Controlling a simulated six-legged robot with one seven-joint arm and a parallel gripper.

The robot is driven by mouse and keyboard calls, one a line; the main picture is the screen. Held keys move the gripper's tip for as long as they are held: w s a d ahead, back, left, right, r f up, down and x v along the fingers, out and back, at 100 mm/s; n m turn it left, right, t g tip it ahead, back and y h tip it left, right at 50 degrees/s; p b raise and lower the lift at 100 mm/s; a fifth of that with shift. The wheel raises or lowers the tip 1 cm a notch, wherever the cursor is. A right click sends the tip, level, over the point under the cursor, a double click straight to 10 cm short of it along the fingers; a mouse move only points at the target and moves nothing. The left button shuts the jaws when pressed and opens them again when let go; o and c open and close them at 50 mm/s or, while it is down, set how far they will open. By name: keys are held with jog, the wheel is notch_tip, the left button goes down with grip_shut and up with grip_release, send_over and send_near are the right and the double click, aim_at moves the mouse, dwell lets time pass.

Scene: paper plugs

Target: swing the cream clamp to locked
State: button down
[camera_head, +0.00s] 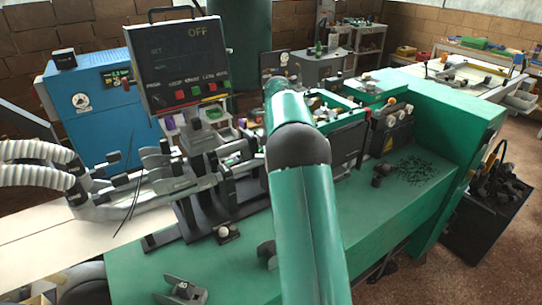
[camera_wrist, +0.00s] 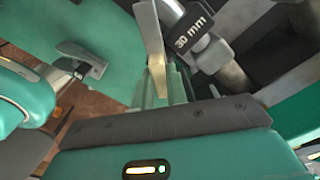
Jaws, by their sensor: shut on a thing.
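The cream clamp (camera_wrist: 150,30) shows in the wrist view as a narrow pale lever, standing upright at the top centre. The clamp lies beside a round grey metal shaft and a black block marked "30 mm" (camera_wrist: 188,36). The clamp's base and pivot are hidden behind the fingers. In the head view my green arm covers the middle of the machine, and I cannot make out the gripper or the clamp there.
A control screen reading OFF (camera_head: 180,62) stands over the machine, beside a blue cabinet (camera_head: 95,110). White hoses (camera_head: 38,152) come in from the left. A loose grey part (camera_head: 183,290) lies on the green bench (camera_head: 145,265). Dark bits (camera_head: 415,170) lie at the right.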

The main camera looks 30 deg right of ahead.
jog(key=m, duration=0.5)
jog(key=shift+m, duration=0.3)
jog(key=m, duration=0.5)
jog(key=c, duration=1.5)
grip_release()
jog(key=shift+r, duration=3.5)
